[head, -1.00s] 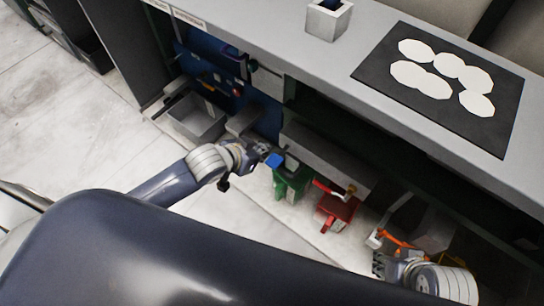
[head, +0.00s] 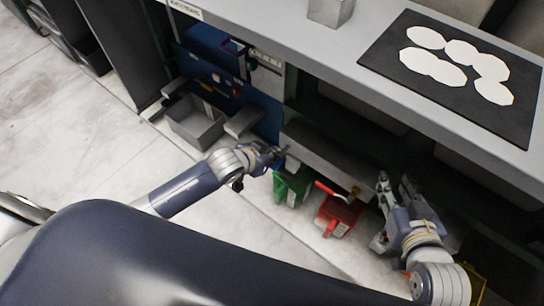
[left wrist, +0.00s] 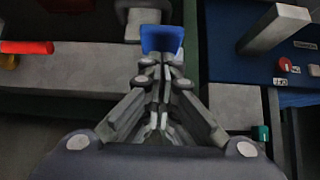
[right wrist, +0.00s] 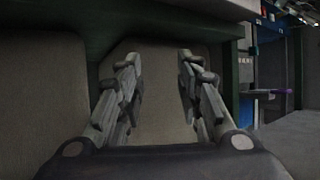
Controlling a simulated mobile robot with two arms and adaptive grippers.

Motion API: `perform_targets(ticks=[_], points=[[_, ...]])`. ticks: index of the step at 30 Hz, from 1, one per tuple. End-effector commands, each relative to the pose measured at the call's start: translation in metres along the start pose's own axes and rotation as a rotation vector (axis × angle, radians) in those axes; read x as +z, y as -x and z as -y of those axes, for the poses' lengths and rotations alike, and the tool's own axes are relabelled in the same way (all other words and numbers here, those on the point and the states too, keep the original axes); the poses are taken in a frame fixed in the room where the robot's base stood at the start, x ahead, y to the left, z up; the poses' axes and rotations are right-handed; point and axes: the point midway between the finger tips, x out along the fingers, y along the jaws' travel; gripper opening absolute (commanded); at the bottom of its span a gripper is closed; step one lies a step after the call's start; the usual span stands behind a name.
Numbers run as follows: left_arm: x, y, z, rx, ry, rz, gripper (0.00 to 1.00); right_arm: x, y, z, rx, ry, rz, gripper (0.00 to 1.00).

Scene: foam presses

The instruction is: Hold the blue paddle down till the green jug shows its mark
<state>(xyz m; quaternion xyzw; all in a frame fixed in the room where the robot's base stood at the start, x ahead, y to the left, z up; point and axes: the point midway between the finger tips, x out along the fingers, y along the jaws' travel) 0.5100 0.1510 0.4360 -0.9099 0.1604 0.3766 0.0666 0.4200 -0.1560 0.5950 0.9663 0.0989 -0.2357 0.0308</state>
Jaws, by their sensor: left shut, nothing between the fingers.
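The blue paddle (left wrist: 162,38) stands out in the left wrist view, just beyond the fingertips of my left gripper (left wrist: 163,64). These fingers are shut and empty, and their tips overlap the paddle's near edge in the picture; I cannot tell whether they touch it. In the head view my left gripper (head: 279,156) mostly hides the paddle above the green jug (head: 292,186). The jug stands on the floor-level ledge; its mark and contents cannot be made out. My right gripper (head: 396,181) is open and empty in front of the cabinet; it also shows open in the right wrist view (right wrist: 157,62).
A red jug (head: 337,217) with a red lever (head: 330,189) above stands right of the green one. A grey bin (head: 196,126) sits to the left. The counter (head: 335,62) above holds a black mat (head: 512,116) with white pieces. Pale floor is free at left.

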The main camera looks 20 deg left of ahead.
Motion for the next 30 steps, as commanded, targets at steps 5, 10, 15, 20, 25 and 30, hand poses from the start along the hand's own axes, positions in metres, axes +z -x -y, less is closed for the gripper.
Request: perform_targets(ticks=[5,10,15,20,25,30], points=[[0.004,-0.004,0.0,0.0,0.0,0.001,0.0,-0.012,-0.002,0.002,-0.004,0.0,-0.057,0.33],[0.004,-0.004,0.0,0.0,0.0,0.001,0.0,-0.015,-0.002,0.002,-0.004,0.0,-0.069,0.33],[0.004,-0.004,0.0,0.0,0.0,0.001,0.0,-0.015,-0.002,0.002,-0.004,0.0,-0.068,0.33],[0.009,-0.009,0.0,0.0,0.002,0.002,0.0,-0.013,-0.002,0.002,-0.004,0.0,-0.058,0.33],[0.023,-0.022,-0.001,0.001,0.004,0.004,0.0,-0.006,-0.001,0.002,-0.003,0.0,-0.025,0.33],[0.025,-0.024,0.0,0.0,0.001,0.003,0.0,0.0,-0.001,0.001,-0.001,-0.001,-0.003,0.33]])
